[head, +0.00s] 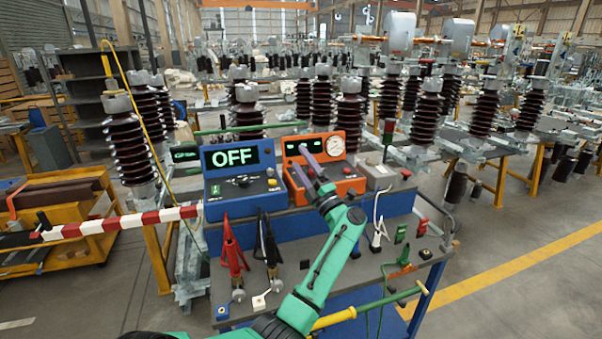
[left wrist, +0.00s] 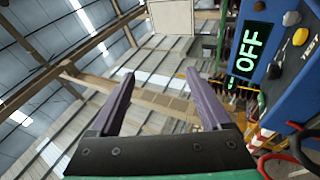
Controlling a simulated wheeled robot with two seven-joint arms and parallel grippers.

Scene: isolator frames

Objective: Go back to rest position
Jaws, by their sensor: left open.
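My left gripper (head: 300,158) is at the end of the green arm, raised in front of the orange instrument box in the head view. Its two purple fingers also show in the left wrist view (left wrist: 159,74), spread apart with nothing between them. The gripper is open and empty, pointing up toward the hall roof in the wrist view. My right gripper is in neither view.
A blue box (head: 240,186) reading OFF and an orange box (head: 343,180) with a dial stand on the workbench (head: 335,277). A red-white barrier bar (head: 120,222) is at left. Brown insulators (head: 131,150) stand behind.

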